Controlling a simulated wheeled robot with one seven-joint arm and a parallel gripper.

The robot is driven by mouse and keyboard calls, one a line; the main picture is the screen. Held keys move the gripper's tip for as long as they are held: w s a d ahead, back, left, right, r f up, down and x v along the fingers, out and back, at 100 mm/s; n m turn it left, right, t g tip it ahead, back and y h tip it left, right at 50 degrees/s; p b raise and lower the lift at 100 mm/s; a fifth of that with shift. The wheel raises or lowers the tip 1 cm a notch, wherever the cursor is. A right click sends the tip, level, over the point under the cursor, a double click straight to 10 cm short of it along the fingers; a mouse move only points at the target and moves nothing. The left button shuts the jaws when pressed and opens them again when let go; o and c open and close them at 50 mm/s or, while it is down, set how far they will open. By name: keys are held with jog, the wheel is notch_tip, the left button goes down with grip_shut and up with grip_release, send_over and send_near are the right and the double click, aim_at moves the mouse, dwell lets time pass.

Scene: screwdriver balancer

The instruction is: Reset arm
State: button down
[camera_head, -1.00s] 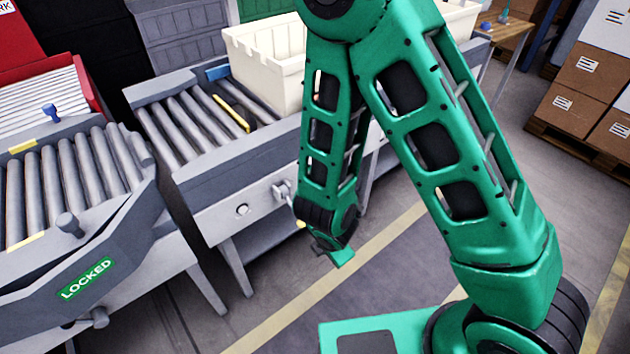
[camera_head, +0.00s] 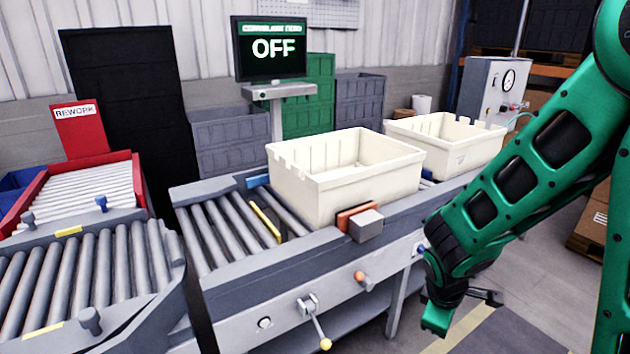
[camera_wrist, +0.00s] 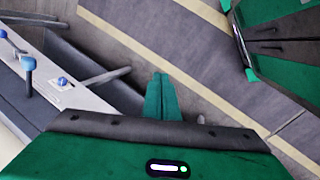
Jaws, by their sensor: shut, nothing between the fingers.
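My green arm comes in from the right in the head view and bends down in front of the conveyor. My gripper (camera_head: 462,312) hangs low over the floor, right of the conveyor's front edge, and touches nothing that I can see. In the wrist view my gripper (camera_wrist: 161,96) shows its two green fingers together, with nothing between them, over the grey floor.
The roller conveyor (camera_head: 235,282) carries two cream crates, one nearer (camera_head: 320,190) and one farther (camera_head: 462,150). A lever with a yellow knob (camera_head: 325,344) sticks out of its front. A screen (camera_head: 270,50) reads OFF.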

jog(key=s+d+r+m+g, duration=0.2)
jog(key=s+d+r+m, duration=0.6)
jog(key=d+r+m, duration=0.15)
jog(key=s+d+r+m+y, duration=0.3)
jog(key=s+r+m, duration=0.4)
jog(key=s, duration=0.4)
jog(key=shift+s, duration=0.25)
jog(key=shift+m, duration=0.25)
jog(key=shift+w+f+g, duration=0.25)
jog(key=shift+w+g, duration=0.05)
jog(key=shift+w, duration=0.35)
